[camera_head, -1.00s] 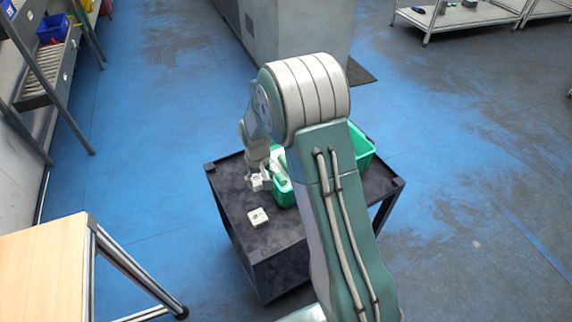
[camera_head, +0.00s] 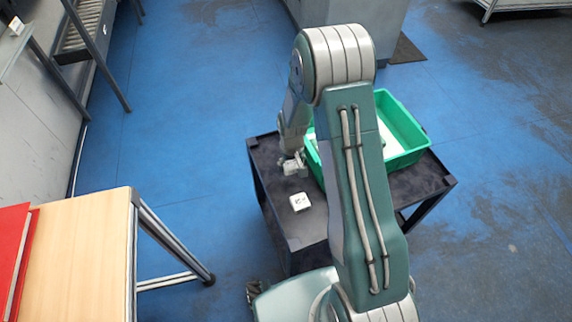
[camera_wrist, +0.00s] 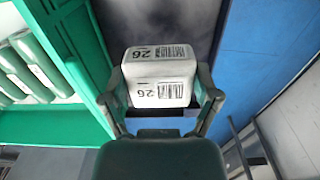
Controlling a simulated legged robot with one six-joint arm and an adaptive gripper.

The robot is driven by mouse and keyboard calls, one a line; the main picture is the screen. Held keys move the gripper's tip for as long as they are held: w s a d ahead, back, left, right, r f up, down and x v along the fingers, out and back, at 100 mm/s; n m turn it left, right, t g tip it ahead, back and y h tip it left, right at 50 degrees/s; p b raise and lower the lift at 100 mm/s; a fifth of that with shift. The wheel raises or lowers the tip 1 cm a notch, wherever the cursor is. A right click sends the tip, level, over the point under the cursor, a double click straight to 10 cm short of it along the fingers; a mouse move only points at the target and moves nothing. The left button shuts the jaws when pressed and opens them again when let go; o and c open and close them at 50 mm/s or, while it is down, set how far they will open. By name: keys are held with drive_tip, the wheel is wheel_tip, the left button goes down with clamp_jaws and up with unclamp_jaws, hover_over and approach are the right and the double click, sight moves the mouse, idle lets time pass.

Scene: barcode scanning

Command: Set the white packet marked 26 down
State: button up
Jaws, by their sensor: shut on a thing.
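The white packet marked 26 (camera_wrist: 158,75) is between the two fingers of my gripper (camera_wrist: 161,98) in the wrist view, with its number and barcode showing. My gripper is shut on it. In the head view my gripper (camera_head: 293,166) is over the left part of the dark table (camera_head: 420,187), beside the green bin (camera_head: 412,158). The packet is small there, and whether it touches the table is hard to tell.
Another white packet (camera_head: 300,202) lies on the table nearer my body. A wooden table (camera_head: 85,250) stands at the left. Bare tabletop lies around the loose packet.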

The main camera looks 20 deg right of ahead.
drive_tip(key=w+f, duration=0.4)
drive_tip(key=w+a+f, duration=0.1)
drive_tip(key=w+f, duration=0.1)
drive_tip(key=shift+w+f, duration=0.3)
wheel_tip(320, 180, down, 3)
drive_tip(key=shift+w+f, duration=0.15)
drive_tip(key=shift+f, duration=0.05)
drive_tip(key=shift+a, duration=0.1)
drive_tip(key=o, duration=1.1)
drive_tip(key=shift+r, duration=0.1)
